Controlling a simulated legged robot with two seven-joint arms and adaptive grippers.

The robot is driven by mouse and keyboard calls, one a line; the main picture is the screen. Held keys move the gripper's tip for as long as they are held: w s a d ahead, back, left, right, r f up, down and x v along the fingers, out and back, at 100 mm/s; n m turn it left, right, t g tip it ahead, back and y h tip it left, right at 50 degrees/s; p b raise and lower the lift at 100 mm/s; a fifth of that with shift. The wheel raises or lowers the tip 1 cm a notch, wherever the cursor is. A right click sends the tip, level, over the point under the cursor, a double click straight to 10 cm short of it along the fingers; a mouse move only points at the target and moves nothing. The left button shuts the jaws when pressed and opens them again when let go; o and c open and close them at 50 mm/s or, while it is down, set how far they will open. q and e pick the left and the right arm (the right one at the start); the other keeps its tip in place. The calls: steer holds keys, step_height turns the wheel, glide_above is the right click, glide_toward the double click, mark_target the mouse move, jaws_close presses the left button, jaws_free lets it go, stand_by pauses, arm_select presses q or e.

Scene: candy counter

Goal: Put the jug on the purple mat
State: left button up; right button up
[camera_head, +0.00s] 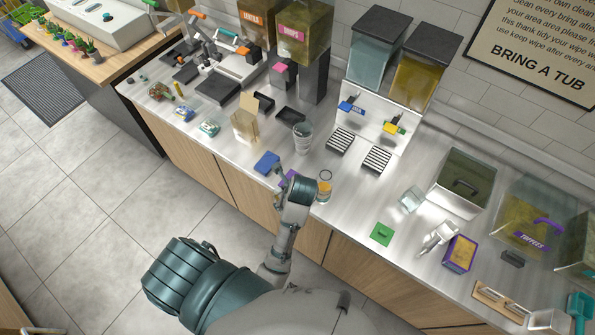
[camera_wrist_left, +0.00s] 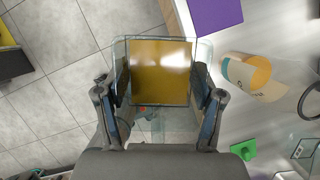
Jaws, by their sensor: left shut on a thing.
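My left gripper (camera_wrist_left: 160,105) is shut on a clear, square-sided vessel with a flat yellow-brown content, which looks like the jug (camera_wrist_left: 121,55). In the wrist view, the jug is over the floor beside the counter edge. The purple mat (camera_wrist_left: 212,14) lies on the counter at the top right of that view, apart from the jug. In the head view, my left gripper (camera_head: 297,188) is at the counter's front edge and hides the jug. My right gripper is not in view.
A paper cup with an orange top (camera_head: 324,187) stands close right of my left gripper. A clear glass container (camera_head: 411,199) stands farther right. Dispensers line the back.

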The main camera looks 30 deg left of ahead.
arm_select(q)
steer(key=shift+w+a, duration=0.3)
steer(key=shift+w, duration=0.1)
steer(key=shift+w+a+f, duration=0.8)
steer(key=shift+w+a, duration=0.15)
steer(key=shift+w, duration=1.2)
steer(key=shift+w+a+f, duration=0.8)
steer(key=shift+w+a, duration=0.1)
steer(key=shift+w, duration=1.2)
steer(key=shift+w+a+f, duration=0.8)
steer(key=shift+w+a, duration=0.15)
steer(key=shift+w, duration=1.2)
steer(key=o, duration=1.6)
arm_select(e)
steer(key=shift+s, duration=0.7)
arm_select(q)
steer(key=shift+v, duration=6.05)
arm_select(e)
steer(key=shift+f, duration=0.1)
arm_select(q)
steer(key=shift+d, duration=0.1)
